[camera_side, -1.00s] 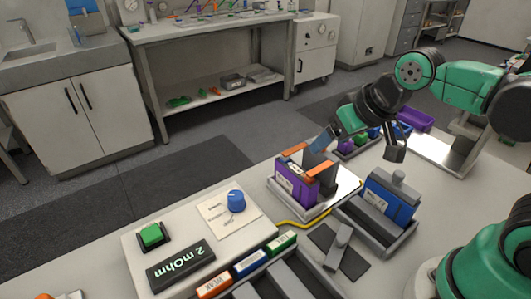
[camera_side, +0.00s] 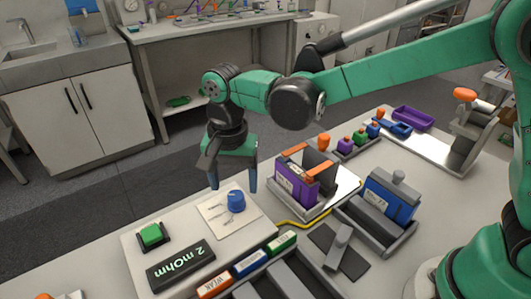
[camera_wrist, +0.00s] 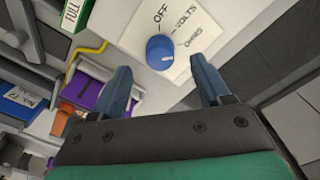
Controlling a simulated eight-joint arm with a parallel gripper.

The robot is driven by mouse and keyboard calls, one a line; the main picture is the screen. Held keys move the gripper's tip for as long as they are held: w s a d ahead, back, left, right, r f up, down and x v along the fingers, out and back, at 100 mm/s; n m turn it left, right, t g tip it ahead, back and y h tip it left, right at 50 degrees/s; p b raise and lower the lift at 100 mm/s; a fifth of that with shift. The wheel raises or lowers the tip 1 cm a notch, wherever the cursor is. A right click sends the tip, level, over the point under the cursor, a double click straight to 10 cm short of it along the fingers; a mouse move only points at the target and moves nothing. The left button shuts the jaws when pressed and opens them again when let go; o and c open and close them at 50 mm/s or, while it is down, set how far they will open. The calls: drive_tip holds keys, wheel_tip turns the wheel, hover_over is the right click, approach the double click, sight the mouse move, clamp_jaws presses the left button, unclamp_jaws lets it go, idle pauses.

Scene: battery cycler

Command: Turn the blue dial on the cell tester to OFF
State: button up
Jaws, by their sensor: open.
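The cell tester (camera_side: 184,224) is a pale box with a display reading "2 mOhm" and a green button (camera_side: 151,234). Its blue dial (camera_side: 236,201) sits on a white label. In the wrist view the dial (camera_wrist: 160,52) is round, with OFF, VOLTS and OHMS printed around it. A small pale mark shows on the dial's lower right; I cannot tell surely which setting it marks. My gripper (camera_side: 233,186) is open and empty, pointing down just above and behind the dial. In the wrist view its fingers (camera_wrist: 160,80) lie to either side, short of the dial and apart from it.
A purple cell in a holder (camera_side: 297,188) with orange clamps stands right of the dial, with a yellow cable (camera_side: 303,223) in front. A blue cell in a tray (camera_side: 388,202) is farther right. Labelled bins (camera_side: 250,263) border the tester's front right.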

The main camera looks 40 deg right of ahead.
sight(235, 195)
drive_tip(key=shift+f, duration=1.7)
clamp_jaws()
drive_tip(key=n, duration=0.3)
drive_tip(key=shift+n, duration=0.4)
drive_tip(key=n, duration=0.4)
drive_tip(key=shift+n, duration=0.3)
drive_tip(key=n, duration=0.3)
drive_tip(key=shift+n, duration=2.2)
